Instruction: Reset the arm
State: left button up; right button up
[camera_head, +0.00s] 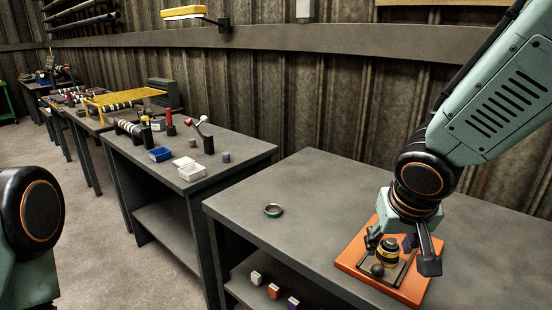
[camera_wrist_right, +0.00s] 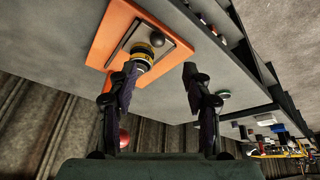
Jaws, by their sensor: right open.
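My right gripper (camera_head: 403,255) is open above the orange board (camera_head: 348,262) on the near grey table. A yellow and black round part (camera_head: 387,252) stands on the board, close to the fingers. A dark ball (camera_head: 377,270) sits beside it. In the right wrist view, my right gripper (camera_wrist_right: 163,80) has its fingers spread apart. The yellow and black part (camera_wrist_right: 143,56) is next to the left finger there, and I cannot tell whether they touch. Nothing is between the fingertips. My left gripper is out of view; only part of my left arm shows at the left edge.
A dark green ring (camera_head: 273,211) lies on the near table (camera_head: 240,205), whose left part is otherwise clear. Small blocks (camera_head: 273,290) sit on its lower shelf. Another bench holds a white bin (camera_head: 192,172), a blue bin (camera_head: 160,154) and tools. A corrugated wall stands behind.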

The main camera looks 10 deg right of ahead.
jog(key=w+a+n+t+y, duration=0.2)
jog(key=w+a, duration=0.1)
jog(key=a, duration=0.1)
jog(key=s+a+f+n+y+b, duration=0.15)
jog(key=s+f, duration=0.25)
jog(key=f, duration=1.1)
jog(key=s+f+g+h, duration=0.1)
jog(key=s+f+g, duration=0.2)
jog(key=s+f, duration=0.6)
jog(key=s+d+f+m+g+b, duration=0.1)
jog(key=s+f+g, duration=0.2)
jog(key=s+f, duration=0.6)
jog(key=s, duration=0.6)
jog(key=shift+s+d+f+h, duration=0.2)
jog(key=shift+d+f+h, duration=0.05)
jog(key=shift+h, duration=0.1)
jog(key=shift+m, duration=0.25)
